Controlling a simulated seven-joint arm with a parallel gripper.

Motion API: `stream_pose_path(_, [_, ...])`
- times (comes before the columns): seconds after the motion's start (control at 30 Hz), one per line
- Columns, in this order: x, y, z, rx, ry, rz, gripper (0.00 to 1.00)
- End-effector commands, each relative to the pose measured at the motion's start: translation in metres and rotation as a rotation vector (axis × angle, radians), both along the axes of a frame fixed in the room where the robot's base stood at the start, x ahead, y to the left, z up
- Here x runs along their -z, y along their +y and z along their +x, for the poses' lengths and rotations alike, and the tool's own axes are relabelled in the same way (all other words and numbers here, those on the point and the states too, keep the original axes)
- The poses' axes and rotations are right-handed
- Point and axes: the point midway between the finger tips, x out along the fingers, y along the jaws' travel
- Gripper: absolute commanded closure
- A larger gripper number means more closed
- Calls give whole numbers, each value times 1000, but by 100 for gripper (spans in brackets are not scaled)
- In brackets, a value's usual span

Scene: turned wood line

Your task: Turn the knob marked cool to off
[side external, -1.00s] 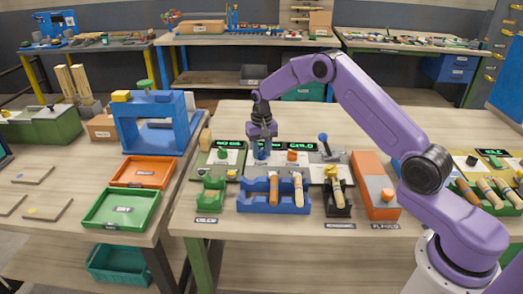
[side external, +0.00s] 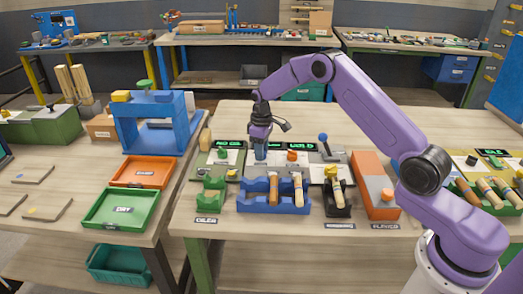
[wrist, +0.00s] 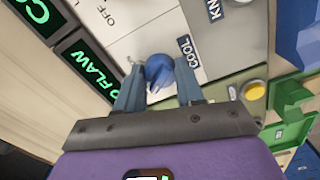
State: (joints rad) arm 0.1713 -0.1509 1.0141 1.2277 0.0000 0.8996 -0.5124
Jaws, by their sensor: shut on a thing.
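The blue knob (wrist: 158,68) sits on a pale panel (wrist: 135,35) beside a label reading COOL (wrist: 187,52). The word OFF (wrist: 108,13) is printed on the panel at upper left in the wrist view. My gripper (wrist: 160,80) is shut on the knob, with one finger on each side of it. In the side view my gripper (side external: 260,157) points down at the panel and its fingers mostly hide the knob. I cannot tell exactly where the knob points.
Green-lit displays (wrist: 88,65) border the panel. A yellow button (wrist: 255,92) is nearby. An orange knob (side external: 292,156) and a blue-tipped lever (side external: 323,138) stand to the right. A blue rack (side external: 258,203) with wooden handles is in front. Bare tabletop lies behind.

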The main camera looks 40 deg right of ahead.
Motion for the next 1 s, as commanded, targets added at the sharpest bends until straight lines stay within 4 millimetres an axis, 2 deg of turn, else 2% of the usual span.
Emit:
stream_pose_path(0.33, [-1, 0, 0, -163, 1, 0, 93])
stream_pose_path(0.93, [-1, 0, 0, -200, 0, -1, 93])
stream_pose_path(0.97, [-1, 0, 0, -200, 0, -1, 56])
stream_pose_path(1.0, [-1, 0, 0, -200, 0, -1, 43])
